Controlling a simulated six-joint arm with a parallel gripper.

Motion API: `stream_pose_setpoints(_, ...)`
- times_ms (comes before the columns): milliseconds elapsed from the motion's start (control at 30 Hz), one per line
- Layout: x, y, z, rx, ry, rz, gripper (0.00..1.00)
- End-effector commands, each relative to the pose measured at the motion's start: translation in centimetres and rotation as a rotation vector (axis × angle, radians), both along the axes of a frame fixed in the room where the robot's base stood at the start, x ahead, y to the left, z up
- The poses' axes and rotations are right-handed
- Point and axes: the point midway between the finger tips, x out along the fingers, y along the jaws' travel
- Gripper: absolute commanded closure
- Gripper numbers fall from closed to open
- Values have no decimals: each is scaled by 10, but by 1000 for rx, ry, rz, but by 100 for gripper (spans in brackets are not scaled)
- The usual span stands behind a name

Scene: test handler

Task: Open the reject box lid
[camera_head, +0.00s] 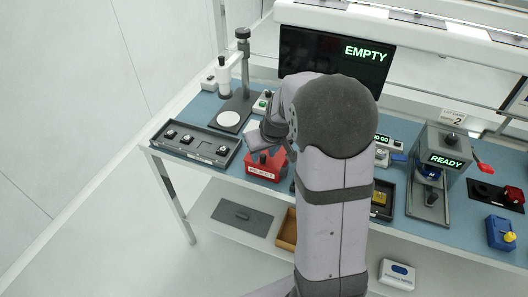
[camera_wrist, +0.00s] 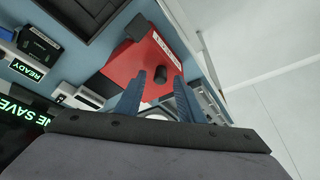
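The red reject box (camera_head: 261,168) stands near the front edge of the blue-topped bench, a white label on its front. In the wrist view the box (camera_wrist: 125,65) shows a red top with a black knob (camera_wrist: 160,76), and its lid looks closed. My gripper (camera_wrist: 158,98) is open, with its two blue fingers spread apart and nothing between them. The knob appears beyond the fingertips, roughly in line with the gap; I cannot tell the exact distance. In the head view my arm covers part of the box, and the gripper (camera_head: 257,140) is just above and behind it.
A black tray with small parts (camera_head: 196,145) lies left of the box. A stand (camera_head: 241,90) with a round white plate is behind it. A monitor reading EMPTY (camera_head: 365,52) is at the back. A tester reading READY (camera_head: 445,160) is to the right.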

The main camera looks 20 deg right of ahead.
Motion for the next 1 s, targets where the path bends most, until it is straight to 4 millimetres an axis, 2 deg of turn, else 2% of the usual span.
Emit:
stream_pose_setpoints(167, 0, 0, 0, 0, 0, 0, 65)
stream_pose_setpoints(300, 0, 0, 0, 0, 0, 0, 98)
stream_pose_setpoints(333, 0, 0, 0, 0, 0, 0, 100)
stream_pose_setpoints(1000, 4, -4, 10, -3, -7, 0, 100)
